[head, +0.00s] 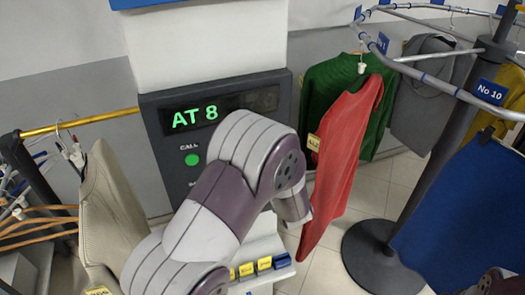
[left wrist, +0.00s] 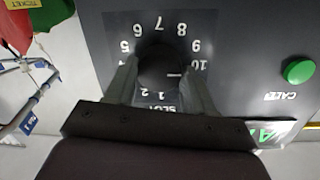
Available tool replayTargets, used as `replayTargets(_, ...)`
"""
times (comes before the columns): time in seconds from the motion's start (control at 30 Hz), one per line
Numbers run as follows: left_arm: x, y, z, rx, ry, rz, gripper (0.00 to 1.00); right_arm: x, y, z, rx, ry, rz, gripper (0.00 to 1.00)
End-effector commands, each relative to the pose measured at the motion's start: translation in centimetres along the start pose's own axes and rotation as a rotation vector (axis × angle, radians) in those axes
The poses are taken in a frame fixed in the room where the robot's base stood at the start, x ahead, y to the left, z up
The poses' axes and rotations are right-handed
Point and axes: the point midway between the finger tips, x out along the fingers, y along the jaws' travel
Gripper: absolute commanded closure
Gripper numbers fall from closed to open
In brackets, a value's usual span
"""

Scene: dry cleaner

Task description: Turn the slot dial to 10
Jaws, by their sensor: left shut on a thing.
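The dark round slot dial (left wrist: 157,60) shows in the left wrist view, ringed by white numbers with a SLOT label near it. Its short white mark points right, roughly toward the 10 (left wrist: 200,66). My left gripper (left wrist: 160,76) is shut on the dial, one finger on each side. In the head view my left arm covers the dial and the fingertips. The grey control panel (head: 151,130) has a display (head: 195,117) reading "AT 8" in green. My right gripper is not in view.
A green CALL button (left wrist: 298,71) sits on the panel beside the dial. A red garment (head: 343,155) and a green one (head: 325,95) hang close right of my left arm. A rail stand (head: 385,255) is at right; a beige garment (head: 108,215) hangs at left.

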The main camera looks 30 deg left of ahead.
Motion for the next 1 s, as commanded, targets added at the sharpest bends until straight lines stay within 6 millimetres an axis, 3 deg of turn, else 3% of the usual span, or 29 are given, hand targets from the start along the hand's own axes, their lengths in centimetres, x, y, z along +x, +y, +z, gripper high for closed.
replayTargets(0.03,0.1,0.0,-0.7,-0.008,0.015,-0.001,0.77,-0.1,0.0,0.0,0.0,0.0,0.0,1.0)
replayTargets(0.27,0.1,0.0,-0.7,-0.009,0.015,-0.001,0.77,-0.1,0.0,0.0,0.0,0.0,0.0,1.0)
replayTargets(0.3,0.1,0.0,-0.7,-0.008,0.015,-0.001,0.34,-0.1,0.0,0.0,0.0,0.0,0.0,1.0)
replayTargets(0.33,0.1,0.0,-0.6,-0.008,0.013,-0.001,0.24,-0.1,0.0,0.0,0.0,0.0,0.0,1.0)
replayTargets(0.37,0.1,0.0,-0.6,-0.007,0.012,-0.001,0.21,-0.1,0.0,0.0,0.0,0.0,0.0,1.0)
replayTargets(0.73,-0.7,0.1,0.0,-0.003,0.005,0.001,0.21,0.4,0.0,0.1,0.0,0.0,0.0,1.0)
replayTargets(0.87,-3.1,0.2,0.2,-0.005,0.007,0.004,0.21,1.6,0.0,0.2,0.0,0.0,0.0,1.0)
replayTargets(1.0,-7.1,0.3,0.2,-0.007,0.009,0.007,0.21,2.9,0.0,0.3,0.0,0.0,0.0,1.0)
